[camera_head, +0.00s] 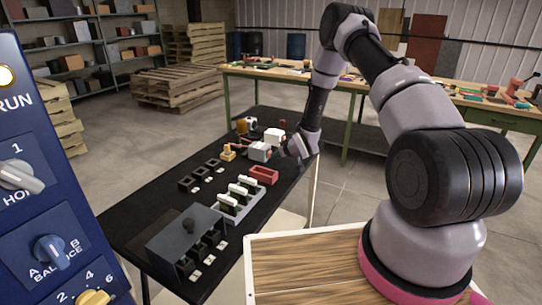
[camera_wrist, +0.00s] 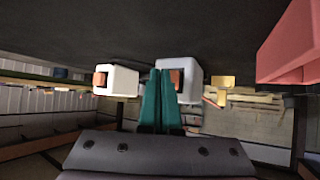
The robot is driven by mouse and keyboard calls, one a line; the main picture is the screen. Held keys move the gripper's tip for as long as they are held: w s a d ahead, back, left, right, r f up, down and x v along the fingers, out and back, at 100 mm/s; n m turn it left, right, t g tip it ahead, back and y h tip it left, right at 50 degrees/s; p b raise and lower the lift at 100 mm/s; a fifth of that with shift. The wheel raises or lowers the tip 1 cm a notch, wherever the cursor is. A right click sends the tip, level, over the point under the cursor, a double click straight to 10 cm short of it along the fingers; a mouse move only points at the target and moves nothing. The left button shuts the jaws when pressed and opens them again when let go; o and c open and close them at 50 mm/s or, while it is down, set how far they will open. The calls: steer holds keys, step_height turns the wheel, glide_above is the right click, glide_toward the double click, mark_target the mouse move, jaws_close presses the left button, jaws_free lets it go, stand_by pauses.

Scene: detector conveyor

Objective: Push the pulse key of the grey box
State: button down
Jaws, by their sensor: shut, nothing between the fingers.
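The grey box (camera_head: 259,151) is a small pale box on the black table, beside a whiter box (camera_head: 274,136). In the wrist view, which looks upside down, the grey box (camera_wrist: 191,68) is just ahead of my fingers, with an orange-brown key (camera_wrist: 175,77) on its near face, partly hidden by a finger. My gripper (camera_wrist: 161,72) has teal fingers held together, empty, their tips overlapping the grey box's left part; contact cannot be told. In the head view my gripper (camera_head: 284,151) is right of the box. The white box (camera_wrist: 121,80) has a reddish key too.
A red tray (camera_head: 263,176) and a yellow piece (camera_head: 228,153) are close by. A white rack (camera_head: 240,203) and a large dark grey case (camera_head: 185,240) stand nearer on the table. A blue panel (camera_head: 45,190) fills the left edge.

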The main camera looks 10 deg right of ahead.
steer(key=shift+w+a, duration=0.25)
steer(key=shift+a, duration=0.15)
stand_by(0.4)
stand_by(0.5)
steer(key=shift+s+d, duration=0.7)
steer(key=shift+d, duration=0.3)
steer(key=shift+s+d, duration=0.7)
steer(key=shift+d, duration=0.35)
steer(key=shift+s+d, duration=0.7)
steer(key=shift+d, duration=0.3)
